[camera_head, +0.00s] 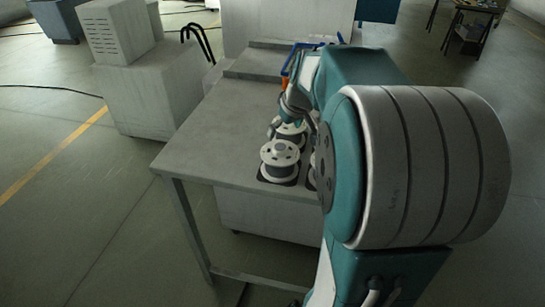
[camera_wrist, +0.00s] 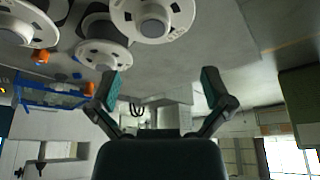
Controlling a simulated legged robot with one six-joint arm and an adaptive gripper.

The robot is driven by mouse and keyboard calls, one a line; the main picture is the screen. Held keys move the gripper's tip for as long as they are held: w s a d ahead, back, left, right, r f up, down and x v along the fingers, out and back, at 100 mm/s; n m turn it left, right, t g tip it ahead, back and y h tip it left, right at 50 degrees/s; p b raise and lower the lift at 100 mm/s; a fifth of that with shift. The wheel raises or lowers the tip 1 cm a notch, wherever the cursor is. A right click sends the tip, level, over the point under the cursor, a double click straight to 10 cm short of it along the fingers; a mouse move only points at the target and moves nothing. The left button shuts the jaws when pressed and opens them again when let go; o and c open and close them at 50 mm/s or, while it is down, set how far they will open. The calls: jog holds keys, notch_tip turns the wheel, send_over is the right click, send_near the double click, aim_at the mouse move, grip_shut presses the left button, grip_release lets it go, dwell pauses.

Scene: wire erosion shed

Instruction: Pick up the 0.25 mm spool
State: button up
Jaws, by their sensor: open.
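Several white-flanged spools with dark or grey windings stand on the grey table (camera_head: 215,125). In the head view one spool (camera_head: 280,160) stands on a dark pad near the front edge. A second spool (camera_head: 292,134) is just behind it, and a third (camera_head: 313,172) is mostly hidden by my arm. No size label is readable, so I cannot tell which is 0.25 mm. My gripper (camera_head: 279,122) is beside the rear spool. In the wrist view my gripper (camera_wrist: 162,93) is open with nothing between its fingers; spools (camera_wrist: 103,47) show at the top.
A blue frame (camera_wrist: 48,94) and small orange items (camera_wrist: 40,56) are on the table; the blue frame also shows behind my arm (camera_head: 292,60). Grey machine cabinets (camera_head: 150,95) stand left and behind. The table's left part is clear.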

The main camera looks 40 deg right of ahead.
aim_at(281, 146)
jog(key=f, duration=0.1)
jog(key=d+f, duration=0.1)
jog(key=w+f, duration=0.1)
jog(key=f, duration=0.1)
jog(key=shift+w+d, duration=0.1)
jog(key=shift+d, duration=0.05)
jog(key=x, duration=0.4)
jog(key=shift+a+f, duration=0.25)
jog(key=shift+a, duration=0.15)
jog(key=shift+d, duration=0.15)
jog(key=shift+d, duration=0.1)
jog(key=c, duration=1.4)
